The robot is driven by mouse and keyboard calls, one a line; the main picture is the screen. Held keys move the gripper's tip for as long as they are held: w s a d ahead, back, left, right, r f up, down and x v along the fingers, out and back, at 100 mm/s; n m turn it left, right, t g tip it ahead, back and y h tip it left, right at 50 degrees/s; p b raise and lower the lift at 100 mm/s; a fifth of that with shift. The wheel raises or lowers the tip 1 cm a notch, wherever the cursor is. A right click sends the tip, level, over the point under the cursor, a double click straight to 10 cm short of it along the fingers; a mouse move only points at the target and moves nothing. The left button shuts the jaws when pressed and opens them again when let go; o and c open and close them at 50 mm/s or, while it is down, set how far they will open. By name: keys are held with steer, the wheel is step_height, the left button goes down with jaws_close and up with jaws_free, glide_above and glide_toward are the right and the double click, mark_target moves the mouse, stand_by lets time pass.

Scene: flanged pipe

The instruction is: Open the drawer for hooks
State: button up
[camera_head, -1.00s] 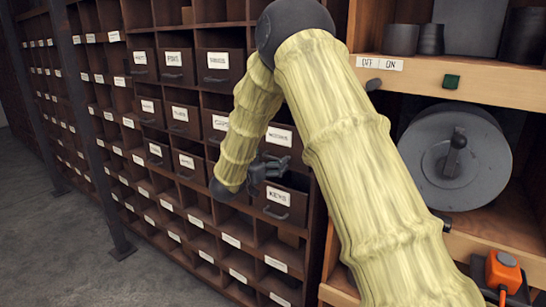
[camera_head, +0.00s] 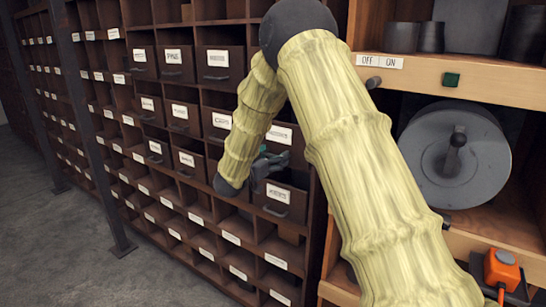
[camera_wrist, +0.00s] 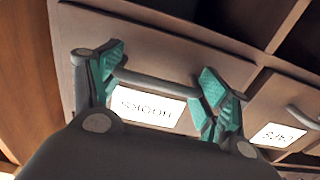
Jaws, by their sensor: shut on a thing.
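The hooks drawer shows in the wrist view as a dark front with an upside-down white "HOOKS" label (camera_wrist: 147,106) and a grey bar handle (camera_wrist: 155,84). My gripper (camera_wrist: 160,82) has its teal finger pads at the two ends of this handle and is shut on it. In the head view my gripper (camera_head: 268,163) is at the right column of drawers, just below a white-labelled drawer front (camera_head: 279,135). The gripper and arm partly cover that drawer, and its handle is hidden there. The drawer front looks about flush with the cabinet.
Another labelled drawer (camera_wrist: 276,134) with a handle is beside it in the wrist view. A lower drawer (camera_head: 282,197) is just under my gripper. A wooden shelf with a round grey reel (camera_head: 452,158) stands to the right. Open grey floor (camera_head: 60,230) lies at the left.

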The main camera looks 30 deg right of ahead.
steer(key=p+v, duration=0.1)
steer(key=v, duration=2.1)
steer(key=shift+r, duration=0.1)
steer(key=o, duration=1.5)
steer(key=v, duration=1.2)
